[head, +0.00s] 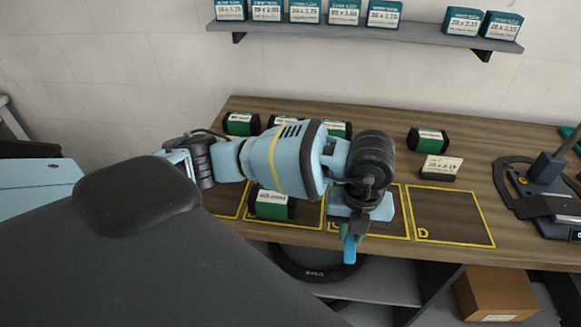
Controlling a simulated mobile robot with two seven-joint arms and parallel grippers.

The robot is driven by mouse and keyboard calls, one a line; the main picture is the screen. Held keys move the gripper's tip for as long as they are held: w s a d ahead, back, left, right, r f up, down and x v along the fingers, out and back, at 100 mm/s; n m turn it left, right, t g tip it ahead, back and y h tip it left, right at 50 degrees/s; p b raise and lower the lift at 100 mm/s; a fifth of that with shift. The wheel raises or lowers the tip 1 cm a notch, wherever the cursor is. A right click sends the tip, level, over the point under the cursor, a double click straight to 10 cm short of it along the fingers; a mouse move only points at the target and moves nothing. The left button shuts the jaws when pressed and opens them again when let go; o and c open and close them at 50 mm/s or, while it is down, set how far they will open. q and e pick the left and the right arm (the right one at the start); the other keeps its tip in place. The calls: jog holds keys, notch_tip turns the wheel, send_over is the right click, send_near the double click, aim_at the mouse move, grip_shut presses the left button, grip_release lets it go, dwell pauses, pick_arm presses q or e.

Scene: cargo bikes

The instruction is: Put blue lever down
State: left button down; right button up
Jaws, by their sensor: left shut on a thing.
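My left gripper (355,229) hangs over the front part of the wooden bench (470,178). It is shut on the blue lever (350,249), whose blue end points down below the fingers near the bench's front edge. The rest of the lever is hidden by the gripper. I cannot tell whether the lever touches the bench. My right gripper is not in view.
The yellow-outlined square marked D (450,216) is empty. A green box (272,204) stands in a square to the left; another green box (428,141) and a label block (440,168) stand behind. A black device (545,205) is at right. A cardboard box (497,293) sits below.

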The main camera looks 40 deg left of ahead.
pick_arm(q)
send_over(314, 202)
jog(key=shift+f, duration=0.75)
jog(key=shift+f, duration=0.1)
jog(key=shift+f, duration=1.65)
jog(key=shift+f, duration=0.15)
jog(key=c, duration=1.6)
grip_release()
notch_tip(314, 202, up, 12)
jog(key=shift+r, duration=0.15)
